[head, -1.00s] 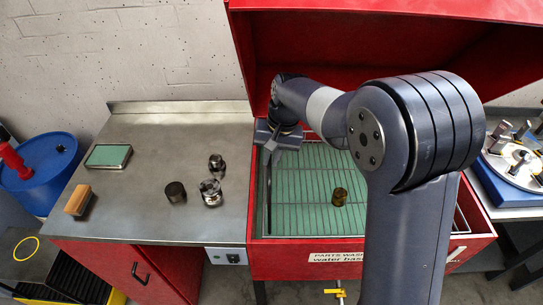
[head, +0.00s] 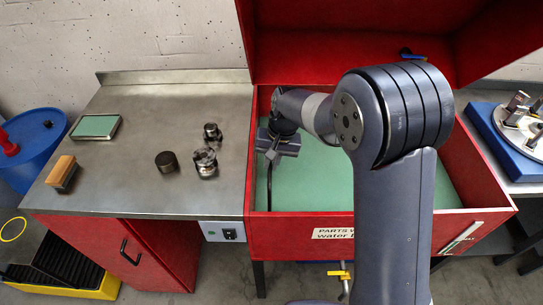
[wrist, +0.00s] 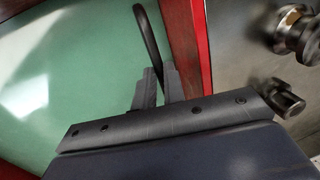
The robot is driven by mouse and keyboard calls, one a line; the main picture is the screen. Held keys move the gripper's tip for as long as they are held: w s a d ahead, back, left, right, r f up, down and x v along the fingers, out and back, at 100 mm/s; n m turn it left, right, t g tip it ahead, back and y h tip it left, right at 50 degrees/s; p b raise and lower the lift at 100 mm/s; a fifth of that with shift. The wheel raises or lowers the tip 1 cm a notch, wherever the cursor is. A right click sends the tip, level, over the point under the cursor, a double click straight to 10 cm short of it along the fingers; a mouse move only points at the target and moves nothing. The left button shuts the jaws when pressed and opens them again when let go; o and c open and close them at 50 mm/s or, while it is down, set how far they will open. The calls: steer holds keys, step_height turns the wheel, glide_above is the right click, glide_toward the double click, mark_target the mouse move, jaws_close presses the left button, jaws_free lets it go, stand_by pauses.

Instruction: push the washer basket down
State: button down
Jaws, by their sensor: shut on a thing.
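The red parts washer (head: 300,235) stands open with its lid up, holding a flat green surface (head: 325,185). The washer basket's wire grid does not show; only its dark handle bar (head: 269,188) rises at the left inside wall. My gripper (head: 271,153) is over the left side of the tank, low and near that wall. In the wrist view my gripper (wrist: 158,82) is shut on the curved black handle (wrist: 148,38), beside the red wall. Whatever lies in the basket is hidden under the green.
The steel bench (head: 130,190) left of the tank carries a dark cylinder (head: 167,162), two metal parts (head: 205,162), a green-topped tray (head: 95,127) and a wooden-backed block (head: 62,172). The red rim (head: 248,170) is close to my gripper. A blue-based fixture (head: 515,130) stands at right.

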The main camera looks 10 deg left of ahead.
steer(key=shift+f+b, duration=0.35)
steer(key=shift+f, duration=0.5)
steer(key=c, duration=1.5)
jaws_free()
steer(key=r, duration=0.3)
steer(key=d+r, duration=0.1)
steer(key=r, duration=0.3)
steer(key=d+r, duration=0.1)
steer(key=r, duration=0.2)
steer(key=shift+w+r, duration=0.3)
steer(key=shift+f, duration=0.1)
